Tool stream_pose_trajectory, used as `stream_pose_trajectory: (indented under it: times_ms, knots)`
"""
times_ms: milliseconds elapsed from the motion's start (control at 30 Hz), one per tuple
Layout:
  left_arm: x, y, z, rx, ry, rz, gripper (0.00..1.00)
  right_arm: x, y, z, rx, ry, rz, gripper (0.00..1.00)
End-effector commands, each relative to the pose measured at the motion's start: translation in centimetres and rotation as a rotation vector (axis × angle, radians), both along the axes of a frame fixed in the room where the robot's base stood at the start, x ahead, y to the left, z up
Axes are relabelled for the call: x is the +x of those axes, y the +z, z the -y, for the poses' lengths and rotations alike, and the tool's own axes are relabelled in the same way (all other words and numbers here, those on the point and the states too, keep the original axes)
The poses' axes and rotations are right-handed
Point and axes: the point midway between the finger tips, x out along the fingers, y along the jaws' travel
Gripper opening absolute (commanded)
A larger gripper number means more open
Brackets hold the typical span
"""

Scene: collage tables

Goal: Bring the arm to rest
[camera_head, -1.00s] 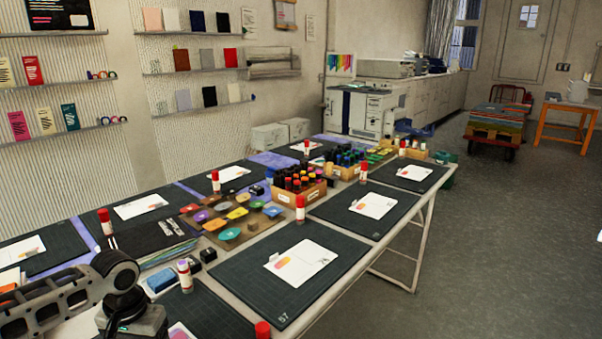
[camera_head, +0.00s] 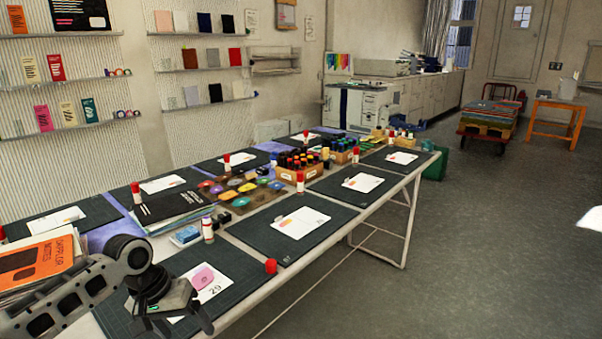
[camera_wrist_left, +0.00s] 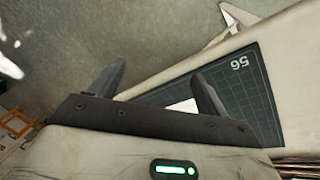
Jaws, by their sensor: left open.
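My left arm comes in at the lower left of the head view. Its gripper (camera_head: 184,326) hangs over the nearest dark cutting mat (camera_head: 235,283), which bears a white card (camera_head: 213,291) with a pink piece (camera_head: 203,277) on it. In the left wrist view the two fingers (camera_wrist_left: 158,88) stand wide apart with nothing between them. Beyond them, that view shows a mat (camera_wrist_left: 262,80) marked 56, the pale table edge and the grey floor. My right gripper is not in view.
A long table (camera_head: 290,268) carries several mats with cards, red-capped glue sticks (camera_head: 271,267), a wooden box of bottles (camera_head: 297,178) and a tray of coloured pads (camera_head: 236,186). An orange book (camera_head: 40,262) lies on a stack beside my arm.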

Motion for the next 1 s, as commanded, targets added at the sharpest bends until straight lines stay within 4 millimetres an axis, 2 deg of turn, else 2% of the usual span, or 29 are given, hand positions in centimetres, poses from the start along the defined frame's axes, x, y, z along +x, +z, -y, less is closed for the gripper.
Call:
stream_pose_trajectory:
  times_ms: [100,300,567,633,700,833,1000]
  knots:
    - [0.9,1.1,2.2,-0.123,0.038,0.02,0.77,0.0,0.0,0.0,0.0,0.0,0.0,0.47]
    - [2.3,3.2,4.6,-0.351,0.136,0.044,0.77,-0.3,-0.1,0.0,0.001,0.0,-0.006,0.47]
    - [3.3,4.3,4.5,-0.619,0.305,0.046,0.77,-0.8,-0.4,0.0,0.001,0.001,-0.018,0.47]
    - [3.5,4.2,4.0,-0.678,0.354,0.047,0.77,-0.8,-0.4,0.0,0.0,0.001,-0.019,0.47]
    - [5.7,3.8,2.2,-0.574,0.372,0.191,0.77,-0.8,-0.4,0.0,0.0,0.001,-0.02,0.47]
    - [9.0,3.5,-1.2,-0.404,0.393,0.425,0.77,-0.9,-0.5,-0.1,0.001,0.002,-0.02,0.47]
    - [12.5,4.9,-6.0,-0.143,0.365,0.738,0.77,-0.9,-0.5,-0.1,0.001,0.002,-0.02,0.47]
